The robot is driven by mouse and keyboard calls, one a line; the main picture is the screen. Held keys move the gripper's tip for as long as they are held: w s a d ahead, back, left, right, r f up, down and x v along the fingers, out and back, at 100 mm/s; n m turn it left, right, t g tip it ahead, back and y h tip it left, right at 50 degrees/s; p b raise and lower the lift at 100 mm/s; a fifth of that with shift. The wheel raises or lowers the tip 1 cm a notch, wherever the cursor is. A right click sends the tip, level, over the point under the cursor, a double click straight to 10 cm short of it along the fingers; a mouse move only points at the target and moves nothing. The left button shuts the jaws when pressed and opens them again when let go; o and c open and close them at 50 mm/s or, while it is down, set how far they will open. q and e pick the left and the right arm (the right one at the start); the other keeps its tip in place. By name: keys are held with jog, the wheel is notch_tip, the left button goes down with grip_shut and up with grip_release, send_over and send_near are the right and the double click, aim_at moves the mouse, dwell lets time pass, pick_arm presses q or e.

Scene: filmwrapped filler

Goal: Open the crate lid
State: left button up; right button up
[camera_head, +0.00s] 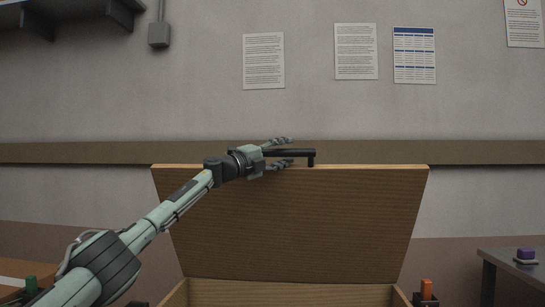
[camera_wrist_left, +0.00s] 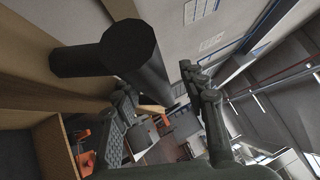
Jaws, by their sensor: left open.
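The wooden crate lid (camera_head: 300,225) stands raised, nearly upright, at the back of the wooden crate (camera_head: 290,293), whose front part is cut off by the lower picture edge. A black bar handle (camera_head: 300,153) sits along the lid's upper edge. My left gripper (camera_head: 283,153) is open at the handle, with one finger above the bar and one below it. In the left wrist view the dark handle (camera_wrist_left: 130,50) passes close by the open fingers (camera_wrist_left: 160,98). Whether the fingers touch it I cannot tell. My right gripper is not in view.
A grey table (camera_head: 500,263) at the right bears a purple object (camera_head: 525,254). A wall with a brown rail (camera_head: 80,152) lies behind the lid.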

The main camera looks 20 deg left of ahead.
pick_arm(q)
jog(key=v, duration=1.1)
jog(key=shift+s+a, duration=0.25)
jog(key=shift+f, duration=0.15)
